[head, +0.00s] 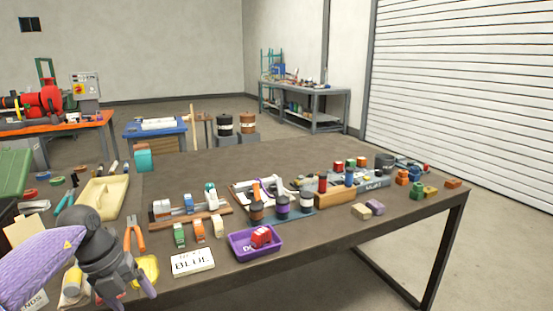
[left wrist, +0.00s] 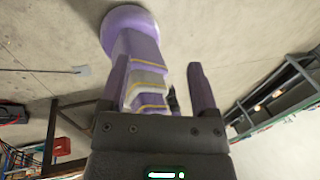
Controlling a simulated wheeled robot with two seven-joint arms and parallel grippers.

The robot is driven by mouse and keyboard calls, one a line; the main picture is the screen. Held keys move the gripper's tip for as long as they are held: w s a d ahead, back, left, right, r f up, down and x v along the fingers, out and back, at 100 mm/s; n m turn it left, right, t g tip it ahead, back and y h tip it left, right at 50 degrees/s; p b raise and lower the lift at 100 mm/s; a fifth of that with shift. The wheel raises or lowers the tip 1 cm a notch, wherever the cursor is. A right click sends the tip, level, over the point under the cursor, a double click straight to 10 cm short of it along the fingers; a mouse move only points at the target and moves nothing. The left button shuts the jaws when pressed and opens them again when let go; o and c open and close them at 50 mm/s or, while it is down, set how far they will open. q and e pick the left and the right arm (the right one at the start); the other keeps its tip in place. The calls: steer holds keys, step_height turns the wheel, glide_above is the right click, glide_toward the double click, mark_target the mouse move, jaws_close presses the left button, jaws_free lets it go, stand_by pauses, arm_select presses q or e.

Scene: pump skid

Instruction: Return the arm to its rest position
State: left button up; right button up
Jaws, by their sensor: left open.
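My left arm comes in from the lower left of the head view. My left gripper (head: 131,291) is at the table's near left edge, pointing down, beside a yellow object and orange-handled pliers. In the left wrist view the two purple fingers of the left gripper (left wrist: 158,67) stand apart with nothing held between them. Behind them that view shows floor and a purple column that looks like part of my own body. My right arm and right gripper are in neither view.
Several blocks and fixtures stand farther right. Open floor lies beyond the right edge.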

arm_select(q)
steer(key=d+f+n+t+h, duration=0.3)
steer(key=d+f+h, duration=0.4)
steer(key=d+f, duration=0.4)
steer(key=s+f+n+t+y, duration=0.35)
steer(key=f+n+t, duration=0.25)
steer(key=f+n, duration=0.5)
steer(key=s+a+f+n+y, duration=0.35)
steer(key=s+f+n, duration=0.25)
steer(key=s+f, duration=0.4)
steer(key=s+f+n+g+y, duration=0.2)
steer(key=s+f+n+g, duration=0.1)
steer(key=s, duration=1.4)
steer(key=s+f+n+g+y+p, duration=0.1)
steer(key=s+f+n+g, duration=0.3)
steer(key=s, duration=1.3)
steer(key=n+g, duration=0.1)
steer(key=g, duration=0.2)
steer(key=shift+d+f+y, duration=0.2)
steer(key=shift+d+y, duration=0.1)
steer(key=shift+y, duration=0.1)
